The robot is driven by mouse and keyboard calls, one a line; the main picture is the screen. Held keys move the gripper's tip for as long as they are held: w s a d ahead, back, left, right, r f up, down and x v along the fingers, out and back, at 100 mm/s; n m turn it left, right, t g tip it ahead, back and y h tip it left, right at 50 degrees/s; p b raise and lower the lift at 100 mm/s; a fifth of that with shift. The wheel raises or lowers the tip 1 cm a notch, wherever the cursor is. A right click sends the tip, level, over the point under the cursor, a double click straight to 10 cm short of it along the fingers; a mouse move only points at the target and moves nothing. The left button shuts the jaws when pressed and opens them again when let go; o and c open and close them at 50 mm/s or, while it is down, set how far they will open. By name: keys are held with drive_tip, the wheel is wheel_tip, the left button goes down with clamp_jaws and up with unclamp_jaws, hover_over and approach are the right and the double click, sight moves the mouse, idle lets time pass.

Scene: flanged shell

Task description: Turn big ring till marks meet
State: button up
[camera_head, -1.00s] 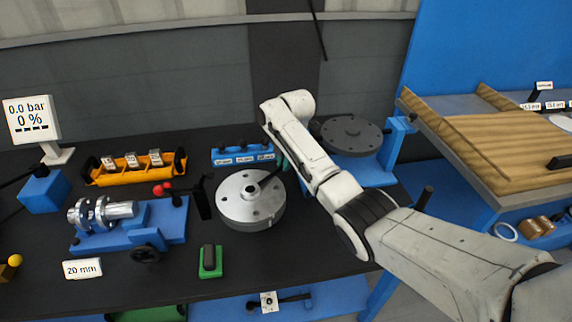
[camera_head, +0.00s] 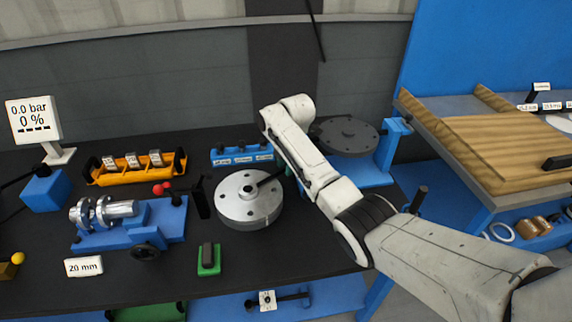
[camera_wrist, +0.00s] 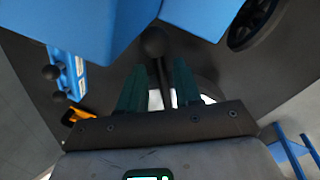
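A silver round flange (camera_head: 236,207) with bolt holes and a raised hub lies flat on the dark bench. A dark lever (camera_head: 268,180) runs from its hub up and right toward my gripper, which is mostly hidden behind my arm in the head view. In the wrist view my gripper (camera_wrist: 160,76) has its two green fingers apart. A dark rod with a ball knob (camera_wrist: 155,42) shows between them, with gaps on both sides; I cannot tell its depth. Silver metal shows behind the fingers. I cannot make out any alignment marks.
A dark round plate (camera_head: 346,135) on a blue stand is right behind my arm. A blue labelled rack (camera_head: 242,156) stands behind the flange. A blue fixture with a shaft (camera_head: 130,232) is left, a green block (camera_head: 208,260) in front. Bare bench lies front right of the flange.

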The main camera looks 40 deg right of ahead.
drive_tip(key=shift+o, duration=0.4)
wheel_tip(320, 180, up, 10)
drive_tip(key=s, duration=0.2)
drive_tip(key=shift+r+b, duration=0.25)
drive_tip(key=shift+b, duration=0.2)
drive_tip(key=shift+a, duration=0.1)
